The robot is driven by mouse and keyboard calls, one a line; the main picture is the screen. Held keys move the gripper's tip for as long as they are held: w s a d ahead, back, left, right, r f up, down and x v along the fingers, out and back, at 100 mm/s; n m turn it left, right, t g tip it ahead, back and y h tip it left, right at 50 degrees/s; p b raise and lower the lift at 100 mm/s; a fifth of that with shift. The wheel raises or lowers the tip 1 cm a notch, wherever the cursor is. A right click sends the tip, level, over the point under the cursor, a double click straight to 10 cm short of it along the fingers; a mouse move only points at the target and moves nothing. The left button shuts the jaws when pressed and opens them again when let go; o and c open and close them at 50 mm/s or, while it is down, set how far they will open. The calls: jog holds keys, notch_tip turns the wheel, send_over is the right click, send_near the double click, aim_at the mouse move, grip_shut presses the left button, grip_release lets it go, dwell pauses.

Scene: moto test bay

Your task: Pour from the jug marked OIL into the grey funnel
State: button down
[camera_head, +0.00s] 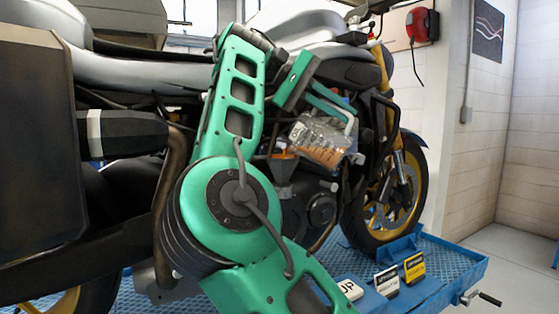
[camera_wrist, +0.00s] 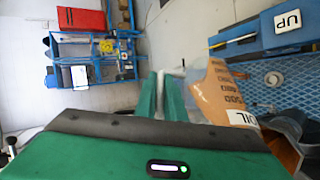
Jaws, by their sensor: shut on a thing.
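The OIL jug (camera_head: 322,140) is clear with amber liquid in it. It is tilted, its lower left end close above the grey funnel (camera_head: 284,170). An orange patch shows at the funnel's mouth; I cannot tell whether it is a stream or liquid inside. In the wrist view the jug (camera_wrist: 214,88) is at the right, with its OIL label and printed scale sideways. My gripper (camera_head: 338,108) is shut on the jug's pale handle; its green fingers (camera_wrist: 166,95) also show in the wrist view.
The motorcycle (camera_head: 190,72) fills the background, with its engine (camera_head: 318,212) close behind the funnel. A blue lift platform (camera_head: 440,265) lies below, with label blocks at its front edge.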

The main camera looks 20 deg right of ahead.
jog(key=shift+w+a+r+g+h, duration=0.15)
jog(key=shift+w+a+r+h, duration=0.1)
jog(key=shift+r, duration=0.15)
jog(key=shift+w+a+r+g+h, duration=0.15)
jog(key=shift+a+r+h, duration=0.1)
jog(key=shift+r, duration=0.1)
dwell(2.8)
jog(key=shift+s+d+f+t+y, duration=0.3)
jog(key=shift+s+d+f+y, duration=0.1)
jog(key=shift+f, duration=0.25)
jog(key=shift+s+d+f+t+y, duration=0.3)
jog(key=shift+d+f+y, duration=0.1)
jog(key=shift+f, duration=0.25)
jog(key=shift+s+d+f+m+t+y, duration=0.15)
jog(key=shift+d+f+t+y, duration=0.1)
jog(key=shift+f+y, duration=0.25)
jog(key=shift+s+d+f+m+t+y, duration=0.2)
jog(key=shift+f+y, duration=0.1)
jog(key=shift+f, duration=0.45)
jog(key=shift+s+d+f+m+t+y, duration=0.15)
jog(key=shift+f+t+y, duration=0.1)
jog(key=shift+f+y, duration=0.25)
jog(key=s+d+f+m+t+y, duration=0.1)
jog(key=s+d+f+t+y, duration=0.2)
jog(key=d+f+t+y, duration=0.1)
jog(key=shift+s+f+y, duration=0.2)
jog(key=shift+f+y, duration=0.2)
jog(key=shift+f, duration=0.25)
